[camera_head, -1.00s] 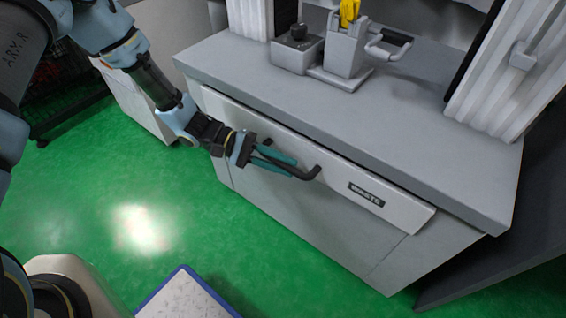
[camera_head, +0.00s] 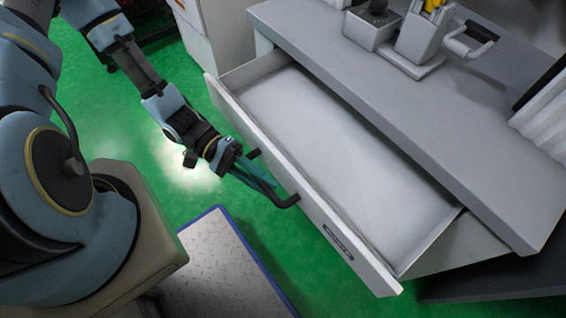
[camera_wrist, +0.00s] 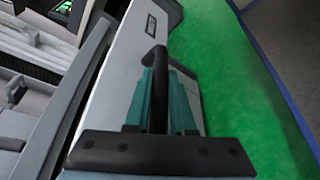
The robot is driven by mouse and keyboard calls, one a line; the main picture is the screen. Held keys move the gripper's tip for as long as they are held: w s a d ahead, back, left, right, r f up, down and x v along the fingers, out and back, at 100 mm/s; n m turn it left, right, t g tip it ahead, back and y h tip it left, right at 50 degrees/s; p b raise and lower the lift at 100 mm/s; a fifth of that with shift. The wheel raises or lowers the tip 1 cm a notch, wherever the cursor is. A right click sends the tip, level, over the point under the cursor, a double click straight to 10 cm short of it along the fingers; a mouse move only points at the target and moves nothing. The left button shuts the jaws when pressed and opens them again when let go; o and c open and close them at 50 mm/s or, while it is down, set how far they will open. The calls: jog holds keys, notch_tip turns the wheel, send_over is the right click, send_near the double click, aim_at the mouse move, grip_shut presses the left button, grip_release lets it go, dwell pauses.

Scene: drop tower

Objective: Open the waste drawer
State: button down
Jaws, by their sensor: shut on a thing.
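The waste drawer (camera_head: 330,150) is pulled well out of the grey cabinet, and its inside looks empty. Its front panel carries a small dark label (camera_head: 338,241) and a black bar handle (camera_head: 287,201). My gripper (camera_head: 266,187) is at the handle with its teal fingers closed around it. In the wrist view the black handle (camera_wrist: 157,62) stands between the two teal fingers (camera_wrist: 160,100), against the light drawer front. The far end of the handle is partly hidden by the fingers in the head view.
The grey worktop (camera_head: 400,120) overhangs the drawer and bears a grey fixture (camera_head: 420,45) with a yellow part. A metal plate with a blue edge (camera_head: 225,265) lies on the green floor (camera_head: 190,185) in front of the drawer.

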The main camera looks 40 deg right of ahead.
jog(key=shift+a, duration=0.75)
jog(key=c, duration=0.8)
grip_release()
jog(key=shift+o, duration=0.2)
jog(key=shift+w, duration=0.15)
jog(key=v, duration=1)
jog(key=shift+w, duration=0.3)
jog(key=shift+r, duration=0.1)
